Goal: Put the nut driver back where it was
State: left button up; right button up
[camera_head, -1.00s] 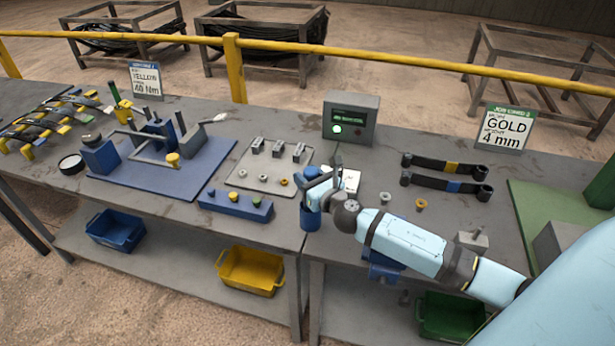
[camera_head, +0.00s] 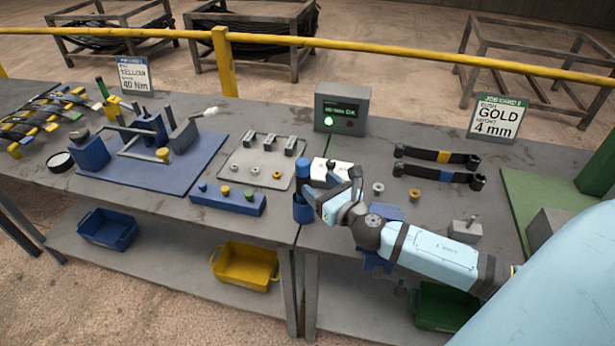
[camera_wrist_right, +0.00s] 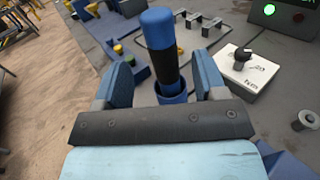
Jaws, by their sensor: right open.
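The nut driver (camera_head: 304,176), with a blue handle and a black band, stands upright in a blue cup-like holder (camera_head: 303,212) at the bench's front edge. In the right wrist view the driver (camera_wrist_right: 160,35) appears between my spread fingers, with its lower end inside the holder's round rim (camera_wrist_right: 172,97). My right gripper (camera_head: 332,188) is open just right of the driver, with gaps visible beside the handle in the wrist view. The driver's tip is hidden in the holder. My left gripper is not in view.
A white card with a black knob (camera_wrist_right: 247,65) lies close behind the gripper. A blue block with coloured knobs (camera_head: 228,200) and a grey tray (camera_head: 240,172) are to the left. Two torque-wrench-like tools (camera_head: 437,165) lie to the right. A control box (camera_head: 341,110) stands behind.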

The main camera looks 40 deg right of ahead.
jog(key=s, duration=0.3)
jog(key=shift+s, duration=0.3)
dwell(0.3)
